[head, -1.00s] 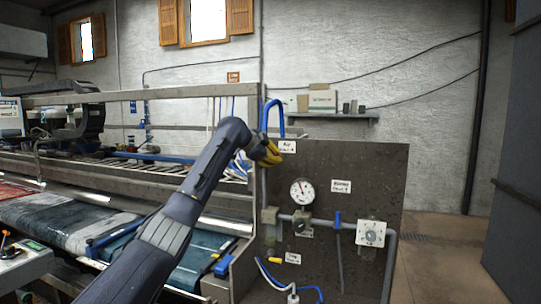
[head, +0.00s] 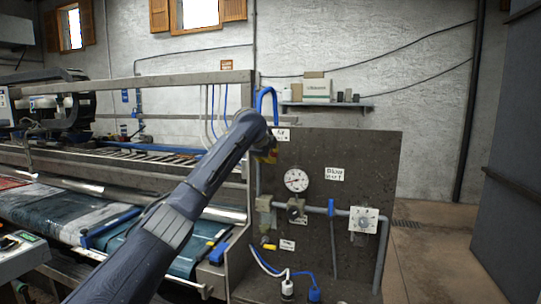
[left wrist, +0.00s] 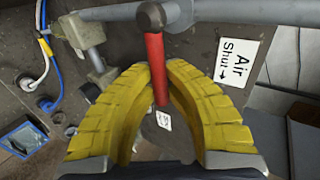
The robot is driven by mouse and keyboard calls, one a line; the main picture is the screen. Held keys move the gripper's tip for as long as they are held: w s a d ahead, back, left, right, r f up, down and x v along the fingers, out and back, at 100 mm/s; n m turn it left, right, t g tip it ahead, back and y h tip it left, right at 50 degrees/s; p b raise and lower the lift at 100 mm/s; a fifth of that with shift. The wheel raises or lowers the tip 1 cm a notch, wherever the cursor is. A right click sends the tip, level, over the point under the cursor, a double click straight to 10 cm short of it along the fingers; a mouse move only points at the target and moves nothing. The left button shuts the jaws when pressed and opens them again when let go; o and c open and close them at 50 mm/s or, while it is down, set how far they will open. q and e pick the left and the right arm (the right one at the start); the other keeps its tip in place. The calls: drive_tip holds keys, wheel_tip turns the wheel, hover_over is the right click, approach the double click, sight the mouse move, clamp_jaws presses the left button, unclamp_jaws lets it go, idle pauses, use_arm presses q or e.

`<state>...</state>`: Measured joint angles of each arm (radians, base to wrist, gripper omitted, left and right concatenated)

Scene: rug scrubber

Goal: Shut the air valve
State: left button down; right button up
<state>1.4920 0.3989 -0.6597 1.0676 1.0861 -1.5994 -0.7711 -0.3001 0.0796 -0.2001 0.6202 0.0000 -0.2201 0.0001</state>
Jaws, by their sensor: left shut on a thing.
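The air valve's red lever (left wrist: 154,62) shows in the left wrist view, running down from a round pivot (left wrist: 151,16) on a grey pipe. My left gripper (left wrist: 157,78) has its yellow fingers closed around the lever's lower part. A white label reading "Air Shut" with an arrow (left wrist: 237,60) is right of the lever. In the head view my left gripper (head: 266,155) is at the upper left of the dark panel (head: 370,165), just below the label (head: 281,135). My arm and fingers hide most of the lever there. My right gripper is not in view.
A pressure gauge (head: 296,180), a blue-handled valve (head: 331,207) and a white dial box (head: 363,220) are on the panel, right of my gripper. Blue hoses (head: 267,97) loop above it. The rug machine's conveyor (head: 60,215) lies left. Floor right of the panel is clear.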

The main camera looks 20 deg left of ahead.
use_arm(q)
drive_tip(key=shift+f, duration=0.15)
drive_tip(key=c, duration=1.4)
unclamp_jaws()
drive_tip(key=v, duration=1.2)
drive_tip(key=shift+v, duration=4.55)
